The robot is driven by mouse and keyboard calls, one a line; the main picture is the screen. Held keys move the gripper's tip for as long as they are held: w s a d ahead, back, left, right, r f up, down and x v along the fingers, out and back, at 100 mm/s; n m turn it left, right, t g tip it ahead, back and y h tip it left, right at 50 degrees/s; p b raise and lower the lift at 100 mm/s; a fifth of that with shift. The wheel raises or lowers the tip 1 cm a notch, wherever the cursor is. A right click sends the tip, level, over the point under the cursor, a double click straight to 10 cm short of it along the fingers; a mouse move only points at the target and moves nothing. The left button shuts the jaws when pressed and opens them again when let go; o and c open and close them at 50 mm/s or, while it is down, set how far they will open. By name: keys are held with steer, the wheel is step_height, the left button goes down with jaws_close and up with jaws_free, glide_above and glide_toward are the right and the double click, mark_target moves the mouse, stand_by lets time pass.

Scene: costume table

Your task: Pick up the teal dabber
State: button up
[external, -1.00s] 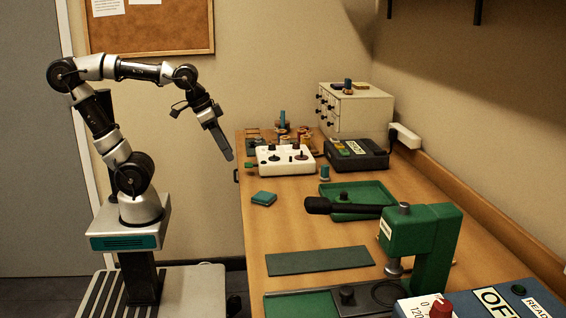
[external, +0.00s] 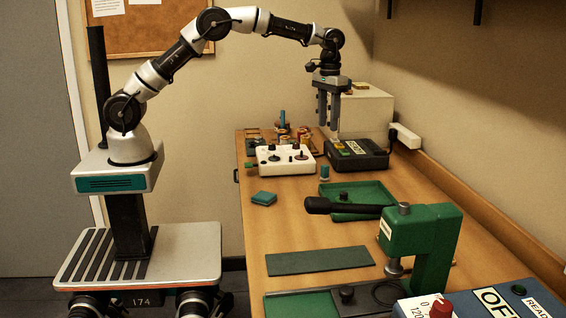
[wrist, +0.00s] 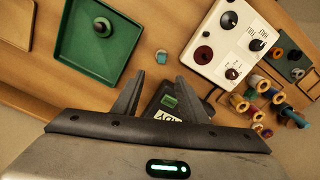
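A small teal cylinder (external: 325,172), which looks like the teal dabber, stands upright on the table between the white control box and the green tray. It also shows in the wrist view (wrist: 161,57), just beyond my fingertips in the picture, with a pale part beside the teal. My gripper (external: 329,127) points down, well above the table, in front of the cabinet and near the black device. In the wrist view my gripper (wrist: 159,77) is open, its fingers apart with nothing between them.
The black device (external: 356,158) stands right of the dabber, the white control box (external: 285,165) left, and the green tray (external: 372,191) on the near side. Several spools (wrist: 262,92) stand behind the control box. A teal pad (external: 263,198) lies near the left edge.

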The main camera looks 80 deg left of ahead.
glide_toward(325, 166)
steer(key=f, duration=0.5)
steer(key=shift+w+f, duration=0.1)
steer(key=shift+w, duration=0.1)
steer(key=shift+s+a+f, duration=0.1)
steer(key=shift+a+f, duration=0.05)
steer(key=shift+f, duration=2.6)
jaws_close()
